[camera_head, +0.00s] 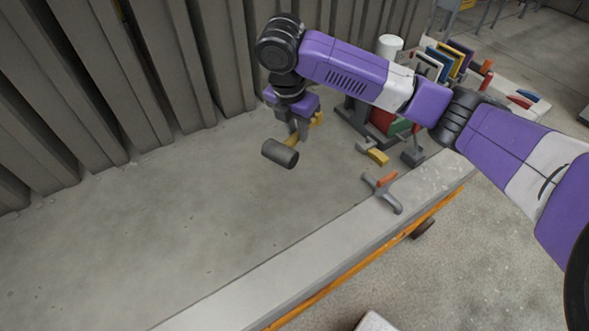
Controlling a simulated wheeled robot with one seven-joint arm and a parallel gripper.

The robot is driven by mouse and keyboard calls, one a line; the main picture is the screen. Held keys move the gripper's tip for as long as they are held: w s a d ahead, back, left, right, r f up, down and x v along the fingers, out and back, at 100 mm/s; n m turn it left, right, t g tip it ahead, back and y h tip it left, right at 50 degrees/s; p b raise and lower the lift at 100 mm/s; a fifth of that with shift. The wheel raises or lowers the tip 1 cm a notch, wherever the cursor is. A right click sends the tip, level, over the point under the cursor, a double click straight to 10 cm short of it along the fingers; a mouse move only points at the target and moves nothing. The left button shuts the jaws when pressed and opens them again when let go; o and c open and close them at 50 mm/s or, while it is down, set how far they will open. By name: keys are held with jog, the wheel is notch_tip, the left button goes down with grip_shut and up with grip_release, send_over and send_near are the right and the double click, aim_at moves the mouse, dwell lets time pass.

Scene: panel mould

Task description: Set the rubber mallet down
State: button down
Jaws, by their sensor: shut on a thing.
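The rubber mallet has a dark grey cylindrical head (280,153) and a yellowish handle (301,135), part of which is hidden by the fingers. My gripper (299,134) points down and is shut on the mallet's handle. The head sticks out to the lower left of the fingers. The mallet appears to be over the grey concrete surface (190,220). I cannot tell whether it touches that surface.
A grey tool with an orange part (383,190) lies near the ledge (310,250). A yellow-and-grey tool (374,154) lies behind it. A rack with coloured items (445,62) stands at the back right. Corrugated panels (90,90) line the back left. The surface's left and middle are clear.

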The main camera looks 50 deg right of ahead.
jog(key=a+x, duration=0.1)
jog(key=x, duration=0.4)
jog(key=a+p+x, duration=0.1)
jog(key=x, duration=0.4)
jog(key=a+x, duration=0.1)
jog(key=x, duration=0.5)
jog(key=shift+s+a+f+p, duration=0.15)
jog(key=shift+f+p, duration=0.2)
jog(key=shift+p, duration=0.05)
jog(key=c, duration=1.3)
grip_release()
jog(key=shift+f, duration=0.1)
jog(key=shift+o, duration=0.2)
